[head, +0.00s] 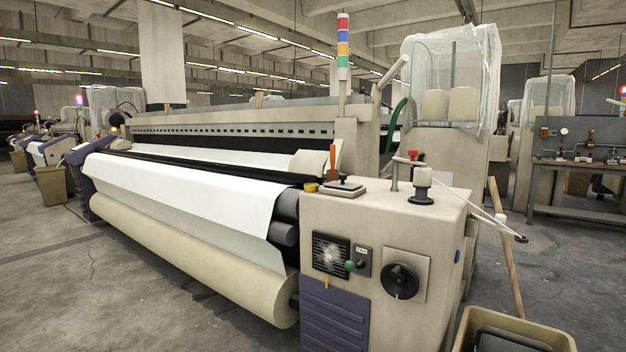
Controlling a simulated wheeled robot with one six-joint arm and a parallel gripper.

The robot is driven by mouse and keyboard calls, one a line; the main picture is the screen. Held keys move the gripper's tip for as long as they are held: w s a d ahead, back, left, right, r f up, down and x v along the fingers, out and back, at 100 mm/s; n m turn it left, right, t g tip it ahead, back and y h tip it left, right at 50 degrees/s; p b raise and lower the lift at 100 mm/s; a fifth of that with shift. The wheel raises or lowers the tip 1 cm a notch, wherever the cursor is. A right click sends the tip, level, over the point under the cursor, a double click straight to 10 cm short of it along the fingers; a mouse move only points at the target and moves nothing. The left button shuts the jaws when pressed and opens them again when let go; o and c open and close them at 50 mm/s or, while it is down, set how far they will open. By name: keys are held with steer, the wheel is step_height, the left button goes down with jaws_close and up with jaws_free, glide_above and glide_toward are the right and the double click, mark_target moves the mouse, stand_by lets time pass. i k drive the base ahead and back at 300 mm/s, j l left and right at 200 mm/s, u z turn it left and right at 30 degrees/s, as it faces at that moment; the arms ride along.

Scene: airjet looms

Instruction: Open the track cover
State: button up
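An airjet loom (385,240) fills the middle of the head view, its long body running back to the left. I cannot tell for certain which part is the track cover. A long beige rail with a row of dark slots (230,131) runs along the loom's upper back. A beige panel (316,160) sits tilted at its right end. White cloth (190,190) slopes down the front above a thick beige roll (190,255). My gripper is not in view.
The loom's end housing carries a black knob (400,280), an orange-handled tool (333,157) and a white spool (423,178). A thin white rod (470,200) juts right. A wooden pole (505,245) leans beside it. A bin (520,330) stands front right. Floor at left front is clear.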

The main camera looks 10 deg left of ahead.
mark_target(342, 177)
steer(key=i+u, duration=0.1)
steer(key=i, duration=0.15)
steer(key=i+j+z, duration=0.1)
steer(key=i, duration=0.45)
steer(key=i+j+z, duration=0.1)
steer(key=i+j, duration=0.25)
steer(key=i, duration=0.2)
steer(key=i+j+z, duration=0.1)
steer(key=i+j, duration=0.2)
steer(key=i, duration=0.25)
steer(key=i+j+z, duration=0.1)
steer(key=i+j, duration=0.2)
steer(key=i, duration=0.2)
